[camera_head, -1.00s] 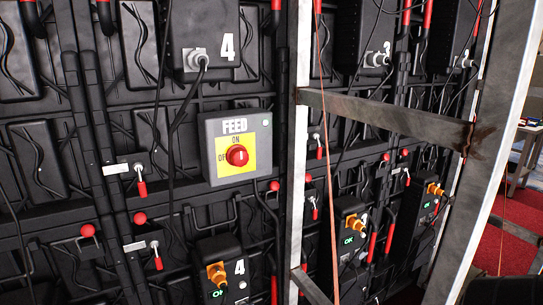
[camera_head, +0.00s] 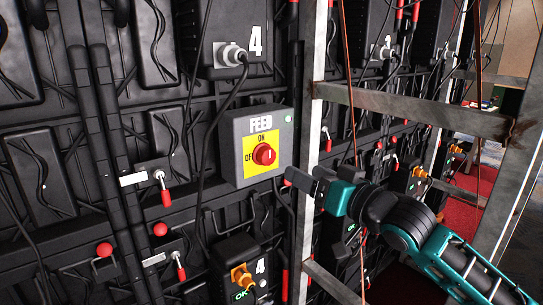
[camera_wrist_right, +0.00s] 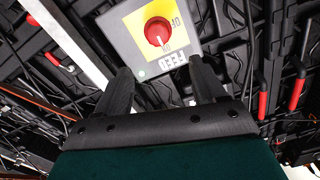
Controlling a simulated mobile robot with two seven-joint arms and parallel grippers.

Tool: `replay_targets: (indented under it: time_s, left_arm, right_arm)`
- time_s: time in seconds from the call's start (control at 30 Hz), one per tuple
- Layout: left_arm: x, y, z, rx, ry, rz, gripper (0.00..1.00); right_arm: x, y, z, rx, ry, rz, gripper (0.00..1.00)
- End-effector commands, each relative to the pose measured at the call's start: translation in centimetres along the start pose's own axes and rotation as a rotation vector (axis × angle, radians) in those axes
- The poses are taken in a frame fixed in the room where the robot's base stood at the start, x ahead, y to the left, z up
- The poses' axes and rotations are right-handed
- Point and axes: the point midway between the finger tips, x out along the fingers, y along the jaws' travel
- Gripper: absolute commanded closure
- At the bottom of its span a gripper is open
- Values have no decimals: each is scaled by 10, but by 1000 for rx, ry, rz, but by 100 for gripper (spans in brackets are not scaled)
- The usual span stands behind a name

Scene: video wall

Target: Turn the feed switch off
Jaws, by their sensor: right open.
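The feed switch is a red rotary knob (camera_head: 263,154) on a yellow plate, on a grey box (camera_head: 231,130) labelled FEED, with ON above and OFF at the left. The light mark on the knob looks upright, towards ON. My right gripper (camera_head: 297,178) is just right of and below the box, apart from the knob. In the right wrist view its two dark fingers (camera_wrist_right: 161,80) are spread and empty, with the knob (camera_wrist_right: 158,31) beyond and between them. My left gripper is not in view.
A metal frame with an upright post (camera_head: 312,90) and a crossbar (camera_head: 410,108) stands right of the box. A cable (camera_head: 212,140) hangs left of it. Red-handled latches (camera_head: 165,197) and a connector box (camera_head: 240,268) sit on the wall around and below.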

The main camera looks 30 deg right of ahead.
Motion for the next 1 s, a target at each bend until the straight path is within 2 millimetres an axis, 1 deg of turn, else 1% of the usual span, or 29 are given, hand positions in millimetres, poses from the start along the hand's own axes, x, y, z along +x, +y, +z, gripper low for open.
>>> replay_targets:
  time_s: [0.17,0.7,0.83,1.0]
  left_arm:
    - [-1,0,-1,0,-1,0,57]
    - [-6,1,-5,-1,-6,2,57]
    - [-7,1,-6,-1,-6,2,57]
    - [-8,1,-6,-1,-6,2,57]
  right_arm:
    - [20,0,-1,-2,1,1,30]
    - [96,1,1,-2,-1,3,30]
    - [110,1,1,-3,-1,3,30]
    - [121,1,2,-4,-1,2,30]
